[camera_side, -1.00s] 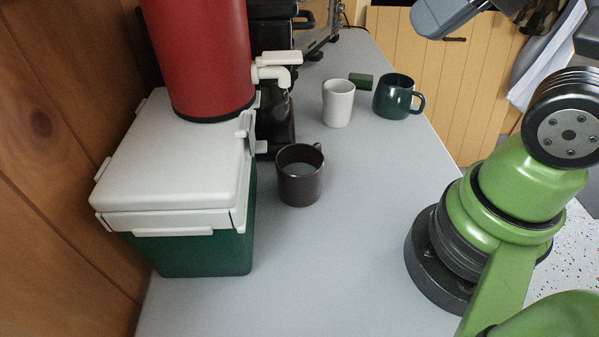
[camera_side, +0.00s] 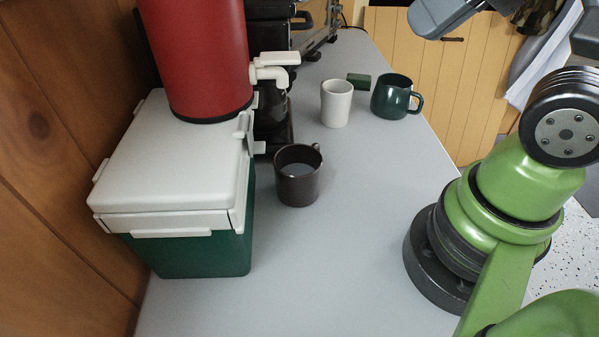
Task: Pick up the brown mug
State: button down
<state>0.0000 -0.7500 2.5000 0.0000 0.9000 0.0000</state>
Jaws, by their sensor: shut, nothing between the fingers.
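The brown mug (camera_side: 298,187) is very dark brown and stands upright on the grey counter (camera_side: 330,265), just right of the cooler box. Its opening faces up, and its handle is at the back right, partly hidden by the rim. My gripper is not in view. Only parts of my arm show at the right and the top right, well apart from the mug.
A green cooler box with a white lid (camera_side: 165,180) stands left of the mug, with a red drinks dispenser (camera_side: 205,60) on it. Its white tap (camera_side: 272,75) juts out. A white mug (camera_side: 336,106), green mug (camera_side: 391,99) and small green block (camera_side: 358,81) stand farther back.

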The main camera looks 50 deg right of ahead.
jog(key=c, duration=1.8)
grip_release()
jog(key=o, duration=1.8)
jog(key=shift+r, duration=0.15)
